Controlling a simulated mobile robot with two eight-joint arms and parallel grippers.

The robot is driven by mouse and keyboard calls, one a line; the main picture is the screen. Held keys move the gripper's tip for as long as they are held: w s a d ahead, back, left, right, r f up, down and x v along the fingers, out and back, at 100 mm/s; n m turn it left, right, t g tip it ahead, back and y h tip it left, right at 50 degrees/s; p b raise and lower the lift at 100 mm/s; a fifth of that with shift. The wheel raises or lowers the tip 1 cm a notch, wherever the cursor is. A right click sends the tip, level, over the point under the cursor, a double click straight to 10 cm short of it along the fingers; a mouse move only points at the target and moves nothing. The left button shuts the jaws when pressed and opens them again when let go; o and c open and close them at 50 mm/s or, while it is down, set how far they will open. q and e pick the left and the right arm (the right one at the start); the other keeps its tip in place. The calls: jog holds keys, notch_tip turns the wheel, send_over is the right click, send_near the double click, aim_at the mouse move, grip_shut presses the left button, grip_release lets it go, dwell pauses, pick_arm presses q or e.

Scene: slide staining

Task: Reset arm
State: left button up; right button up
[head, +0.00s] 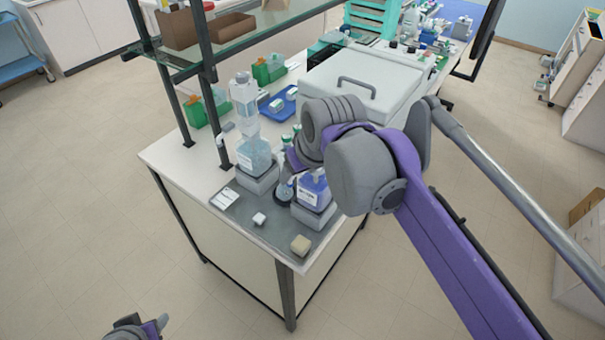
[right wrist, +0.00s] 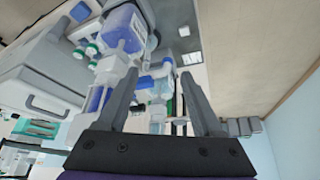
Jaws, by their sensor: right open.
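My right arm reaches in from the right in the head view, and its wrist is over the front of the bench. My right gripper (head: 293,162) is mostly hidden behind that wrist, close to the bottles. In the right wrist view its two fingers (right wrist: 158,80) are spread apart with nothing held between them.
A grey lidded box (head: 362,88) with a handle stands behind my right wrist. A shelf frame (head: 207,75) rises at the bench's left. The floor (head: 110,190) left of the bench is clear.

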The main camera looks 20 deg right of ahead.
jog(key=shift+d+f, duration=0.1)
dwell(0.3)
jog(key=s+a+f, duration=0.1)
jog(key=s+f, duration=0.4)
jog(key=f, duration=0.3)
jog(key=s+a+f, duration=0.1)
jog(key=s+f, duration=0.4)
jog(key=f, duration=0.3)
jog(key=shift+s+a+f+t, duration=0.15)
jog(key=shift+a+f+t, duration=0.05)
jog(key=shift+f+t, duration=0.2)
